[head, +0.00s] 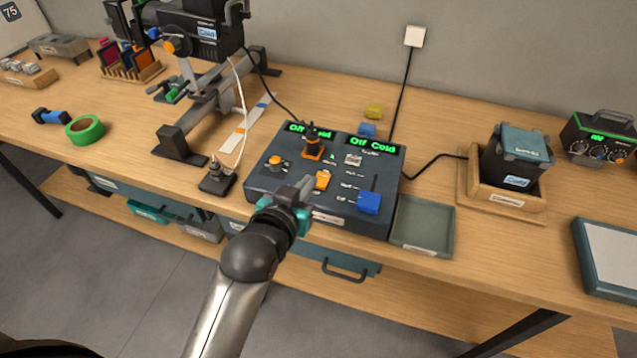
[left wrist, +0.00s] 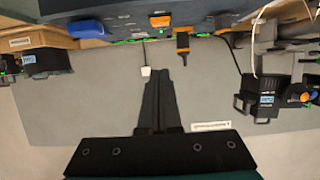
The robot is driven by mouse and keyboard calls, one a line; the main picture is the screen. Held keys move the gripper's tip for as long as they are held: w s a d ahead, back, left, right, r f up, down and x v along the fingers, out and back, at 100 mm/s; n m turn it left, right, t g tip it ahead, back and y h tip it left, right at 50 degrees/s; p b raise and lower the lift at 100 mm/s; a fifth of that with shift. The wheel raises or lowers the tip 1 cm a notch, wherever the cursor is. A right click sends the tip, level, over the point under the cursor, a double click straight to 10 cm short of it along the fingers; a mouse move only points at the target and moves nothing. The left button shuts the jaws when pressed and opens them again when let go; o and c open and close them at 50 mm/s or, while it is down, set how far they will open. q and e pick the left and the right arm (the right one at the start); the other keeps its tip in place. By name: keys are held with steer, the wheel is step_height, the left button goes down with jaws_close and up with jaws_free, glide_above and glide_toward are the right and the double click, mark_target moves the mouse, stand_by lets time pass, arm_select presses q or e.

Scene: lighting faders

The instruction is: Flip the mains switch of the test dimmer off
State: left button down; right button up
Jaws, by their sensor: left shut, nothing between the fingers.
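The test dimmer (head: 270,183) is a dark console on the bench, with two green displays; the right one (head: 373,144) reads "Off Cold", the left is partly hidden. On its panel are an orange knob (head: 276,161), an orange block (head: 322,180), a pale grey piece (head: 353,159) and a blue block (head: 368,203). The labels are too small to tell which is the mains switch. My left gripper (head: 306,186) is shut and empty over the console's front left, just left of the orange block. In the left wrist view, the console (left wrist: 100,27) lies beyond the fingers (left wrist: 160,90).
A black and orange piece (head: 312,148) stands at the console's back. A grey tray (head: 424,225) lies right of it, then a wooden tray (head: 473,198) with a dark box (head: 515,160). A lamp on a stand (head: 200,30) is at the back left.

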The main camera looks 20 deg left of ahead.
arm_select(q)
steer(key=b, duration=0.1)
glide_above(324, 179)
steer(key=s, duration=0.4)
step_height(324, 179, down, 3)
steer(key=shift+w+r, duration=0.1)
steer(key=shift+r, duration=0.1)
step_height(324, 179, down, 2)
steer(key=shift+w+f+b, duration=0.15)
steer(key=shift+f+b, duration=0.1)
steer(key=shift+b, duration=0.1)
steer(key=shift+s+f, duration=0.2)
steer(key=shift+f, duration=0.65)
steer(key=shift+s+f, duration=0.1)
steer(key=shift+f, duration=0.3)
steer(key=shift+r+p, duration=0.85)
steer(key=shift+p, duration=0.3)
